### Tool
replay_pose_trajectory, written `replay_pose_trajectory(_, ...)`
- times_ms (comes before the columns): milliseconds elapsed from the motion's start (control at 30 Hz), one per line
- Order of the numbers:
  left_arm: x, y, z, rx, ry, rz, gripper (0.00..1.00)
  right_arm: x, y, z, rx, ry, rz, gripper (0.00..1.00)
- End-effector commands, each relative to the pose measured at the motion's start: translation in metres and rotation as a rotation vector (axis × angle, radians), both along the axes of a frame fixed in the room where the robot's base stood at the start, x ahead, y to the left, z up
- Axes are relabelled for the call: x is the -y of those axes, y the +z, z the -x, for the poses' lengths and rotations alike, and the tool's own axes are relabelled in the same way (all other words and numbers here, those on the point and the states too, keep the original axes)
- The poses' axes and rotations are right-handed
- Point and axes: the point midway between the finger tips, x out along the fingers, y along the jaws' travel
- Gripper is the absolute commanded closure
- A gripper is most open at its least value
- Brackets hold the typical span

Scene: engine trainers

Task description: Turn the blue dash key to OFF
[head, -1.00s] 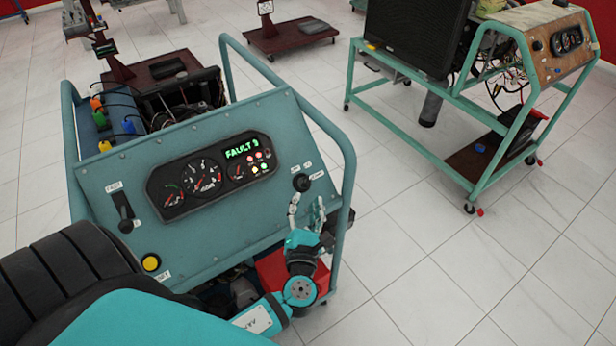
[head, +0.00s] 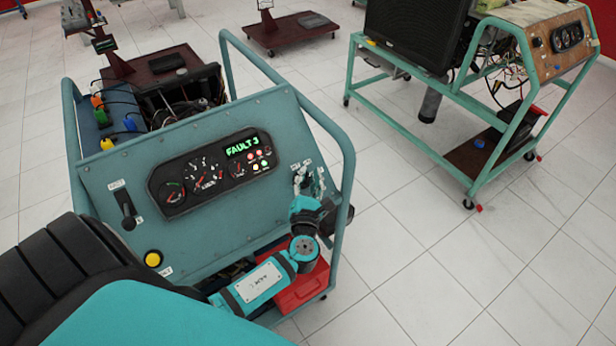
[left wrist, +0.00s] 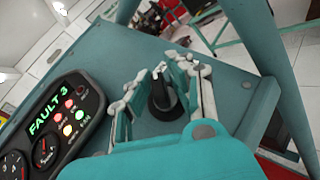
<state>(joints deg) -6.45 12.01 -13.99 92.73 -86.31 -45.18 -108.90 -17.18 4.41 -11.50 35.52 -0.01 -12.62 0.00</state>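The blue dash (head: 225,217) is a tilted teal panel with a gauge cluster (head: 212,170) showing FAULT 3 in green. The black dash key (left wrist: 163,97) stands on the panel right of the cluster in the left wrist view. In the head view, my gripper hides most of it. My left gripper (head: 308,182) is at the panel's upper right. In the left wrist view its fingers (left wrist: 162,82) are open, one on each side of the key, with gaps visible. The key's position labels are largely hidden or too small to read. My right gripper is out of view.
A lever (head: 126,210) and a yellow button (head: 153,259) are on the panel's left. A teal tube frame (head: 343,150) rises close to my gripper's right. A second trainer (head: 560,62) stands at the back right. Tiled floor between them is clear.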

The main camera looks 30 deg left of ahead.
Motion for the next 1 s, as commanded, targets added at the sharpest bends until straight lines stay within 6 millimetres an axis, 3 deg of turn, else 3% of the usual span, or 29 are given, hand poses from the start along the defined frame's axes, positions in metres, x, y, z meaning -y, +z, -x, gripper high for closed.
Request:
replay_pose_trajectory(100,-0.0016,0.0003,0.0007,0.0,0.005,-0.002,1.0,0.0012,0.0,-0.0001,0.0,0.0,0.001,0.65)
replay_pose_trajectory(1000,-0.0017,-0.0062,0.0031,0.005,0.026,0.008,1.0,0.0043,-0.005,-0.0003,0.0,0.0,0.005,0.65)
